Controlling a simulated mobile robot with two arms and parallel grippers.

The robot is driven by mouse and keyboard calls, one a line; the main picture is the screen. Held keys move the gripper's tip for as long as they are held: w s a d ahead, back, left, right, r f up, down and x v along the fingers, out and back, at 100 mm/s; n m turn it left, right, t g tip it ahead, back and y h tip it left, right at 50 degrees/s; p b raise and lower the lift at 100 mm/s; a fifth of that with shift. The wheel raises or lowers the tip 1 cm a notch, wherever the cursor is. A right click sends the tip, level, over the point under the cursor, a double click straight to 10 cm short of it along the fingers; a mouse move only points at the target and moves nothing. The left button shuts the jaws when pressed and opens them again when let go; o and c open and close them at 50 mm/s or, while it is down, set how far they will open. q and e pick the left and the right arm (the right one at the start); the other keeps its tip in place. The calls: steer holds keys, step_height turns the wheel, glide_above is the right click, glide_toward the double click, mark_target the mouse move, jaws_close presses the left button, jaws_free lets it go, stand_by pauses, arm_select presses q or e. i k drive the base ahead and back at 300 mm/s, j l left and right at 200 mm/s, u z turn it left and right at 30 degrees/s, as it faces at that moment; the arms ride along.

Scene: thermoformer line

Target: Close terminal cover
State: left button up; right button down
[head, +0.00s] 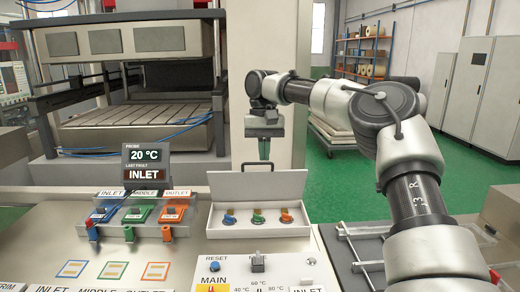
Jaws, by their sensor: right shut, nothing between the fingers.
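The terminal cover (256,188) is a pale panel with a black handle (258,164) on its top edge. It stands raised, open, at the back of a white terminal box (258,233) in the middle of the bench. Blue, green and orange terminals (258,218) show uncovered in front of it. My right gripper (264,152) points down, shut and empty, just above or behind the handle in the picture. I cannot tell whether the fingers touch the handle. My left gripper is not in view.
A rack with blue, green and orange connectors (134,214) stands left of the box. Behind it is a display (146,164) reading 20 °C and INLET. A control panel (258,270) with knobs lies in front. A wire rack (360,240) is at right.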

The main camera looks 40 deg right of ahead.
mark_target(272, 184)
steer(key=i+l, duration=0.4)
steer(key=l, duration=0.15)
steer(key=i+l, duration=0.4)
steer(key=l, duration=0.1)
